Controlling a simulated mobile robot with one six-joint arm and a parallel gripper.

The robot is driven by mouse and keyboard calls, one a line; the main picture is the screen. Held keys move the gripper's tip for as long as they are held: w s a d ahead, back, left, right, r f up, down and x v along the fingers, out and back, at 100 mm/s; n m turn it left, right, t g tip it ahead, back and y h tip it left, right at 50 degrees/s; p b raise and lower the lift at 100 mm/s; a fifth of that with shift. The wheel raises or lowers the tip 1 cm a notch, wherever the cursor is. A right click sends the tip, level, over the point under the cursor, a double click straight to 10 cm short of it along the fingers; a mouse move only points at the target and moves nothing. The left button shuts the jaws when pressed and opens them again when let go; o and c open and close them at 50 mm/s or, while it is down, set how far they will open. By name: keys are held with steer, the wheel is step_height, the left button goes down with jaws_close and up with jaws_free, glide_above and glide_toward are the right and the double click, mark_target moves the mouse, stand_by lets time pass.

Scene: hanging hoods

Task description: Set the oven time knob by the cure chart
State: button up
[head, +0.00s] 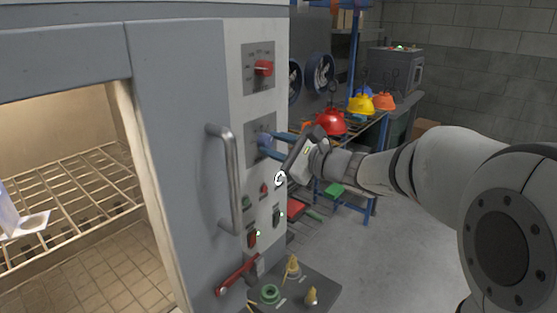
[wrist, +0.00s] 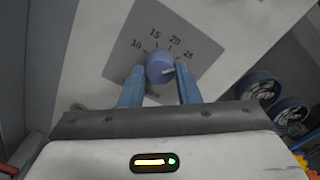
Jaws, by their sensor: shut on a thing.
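The oven time knob is a round blue-violet knob (wrist: 160,67) on a grey plate (wrist: 195,30) marked 10, 15, 20 and 25. A short pale mark shows on its lower right side; I cannot tell exactly which number it points at. My gripper (wrist: 160,85) is shut on the knob, one blue finger on each side. In the head view my gripper (head: 272,143) reaches from the right to the lower plate (head: 261,124) on the oven's control panel, largely hiding the knob. I cannot make out a cure chart.
A red knob (head: 263,68) sits on the plate above. The oven door handle (head: 228,180) stands out left of my gripper. Below are switches and a red lever (head: 237,275).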

steer(key=shift+a+r+n+b, duration=0.1)
steer(key=shift+n+b, duration=0.2)
steer(key=o, duration=1)
steer(key=shift+c, duration=0.2)
steer(key=v, duration=0.7)
steer(key=shift+s+d, duration=0.25)
steer(key=shift+d, duration=0.05)
